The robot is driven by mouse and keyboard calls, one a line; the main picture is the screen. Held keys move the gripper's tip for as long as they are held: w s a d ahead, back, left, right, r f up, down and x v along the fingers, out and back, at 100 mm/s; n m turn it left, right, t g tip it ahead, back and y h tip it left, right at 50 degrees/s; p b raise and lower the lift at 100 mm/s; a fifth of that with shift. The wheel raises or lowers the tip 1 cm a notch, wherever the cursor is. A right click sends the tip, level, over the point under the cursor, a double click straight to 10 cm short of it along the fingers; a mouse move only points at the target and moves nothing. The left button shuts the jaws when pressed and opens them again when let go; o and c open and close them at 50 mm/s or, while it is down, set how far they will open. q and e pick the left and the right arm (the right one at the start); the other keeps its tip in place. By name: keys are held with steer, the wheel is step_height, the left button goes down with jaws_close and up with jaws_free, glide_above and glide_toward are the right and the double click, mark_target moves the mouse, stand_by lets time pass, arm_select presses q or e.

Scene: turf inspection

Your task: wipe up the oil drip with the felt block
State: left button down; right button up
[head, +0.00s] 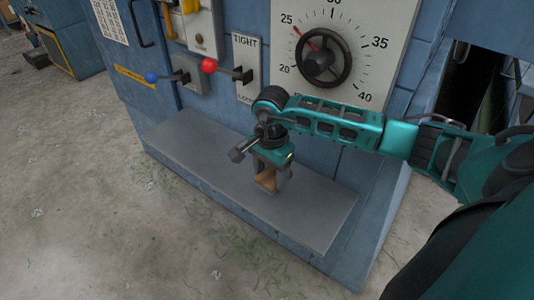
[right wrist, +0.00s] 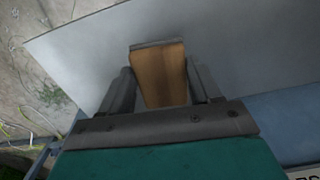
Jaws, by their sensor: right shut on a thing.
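My right gripper (head: 267,187) points down over the grey ledge (head: 315,217) of the blue machine. It is shut on the felt block (head: 265,179), a tan-brown block held between its two grey fingers. In the right wrist view the felt block (right wrist: 158,76) sits between the fingers, with a thin grey layer at its far end. The block is at or just above the ledge; I cannot tell whether it touches. I see no oil drip in either view; the gripper and block hide part of the ledge. My left gripper is not in view.
The blue machine front rises behind the ledge, with a dial (head: 320,60), a red-knobbed lever (head: 209,66) and a blue-knobbed lever (head: 152,77). The ledge is bare left of the gripper. Concrete floor (head: 90,200) lies in front.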

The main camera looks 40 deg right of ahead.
steer(key=shift+r+p, duration=1.35)
steer(key=shift+r, duration=1)
